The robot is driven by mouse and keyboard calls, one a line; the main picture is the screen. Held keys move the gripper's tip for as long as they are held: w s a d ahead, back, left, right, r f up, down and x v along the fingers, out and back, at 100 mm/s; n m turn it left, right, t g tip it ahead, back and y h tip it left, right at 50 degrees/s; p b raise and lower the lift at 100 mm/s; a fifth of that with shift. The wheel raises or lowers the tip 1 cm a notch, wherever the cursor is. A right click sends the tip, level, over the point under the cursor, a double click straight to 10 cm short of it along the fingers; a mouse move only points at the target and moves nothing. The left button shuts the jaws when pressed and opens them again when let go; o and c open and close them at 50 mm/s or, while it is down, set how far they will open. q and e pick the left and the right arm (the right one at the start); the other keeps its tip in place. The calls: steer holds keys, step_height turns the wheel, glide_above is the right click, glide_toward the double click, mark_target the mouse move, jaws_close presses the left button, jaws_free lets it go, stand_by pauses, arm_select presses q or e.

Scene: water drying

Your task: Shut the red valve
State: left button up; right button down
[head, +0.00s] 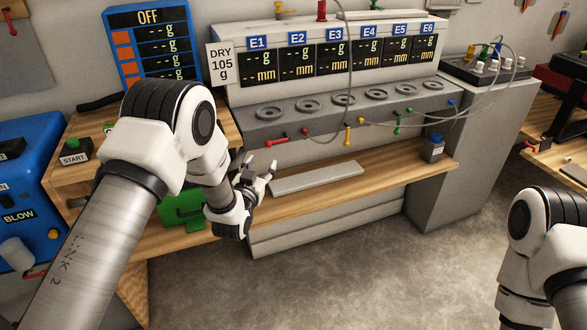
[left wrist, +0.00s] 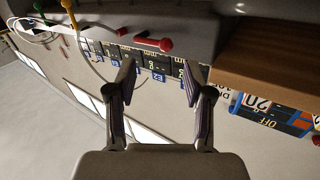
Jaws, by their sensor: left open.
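A red valve (head: 275,142) with a bar-shaped handle sits on the front of the grey bench unit, below the leftmost round ports. It also shows in the left wrist view (left wrist: 153,42), its bar lying nearly crosswise above the gap between my fingers. My left gripper (head: 261,166) is just below and left of the valve in the head view. Its fingers are open and apart in the left wrist view (left wrist: 158,76), with nothing between them. They do not appear to touch the valve. My right gripper is outside the frames.
Yellow (head: 347,136) and green (head: 397,126) valves and thin hoses sit right of the red one. A grey slab (head: 316,178) lies on the wooden shelf below. A green box (head: 183,208) is behind my left arm.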

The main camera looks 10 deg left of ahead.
mark_target(268, 146)
arm_select(q)
steer(key=w, duration=0.2)
steer(key=w+b, duration=0.1)
steer(key=w, duration=0.5)
steer(key=shift+a+r, duration=0.15)
steer(key=shift+a, duration=0.15)
steer(key=shift+s, duration=0.1)
jaws_close()
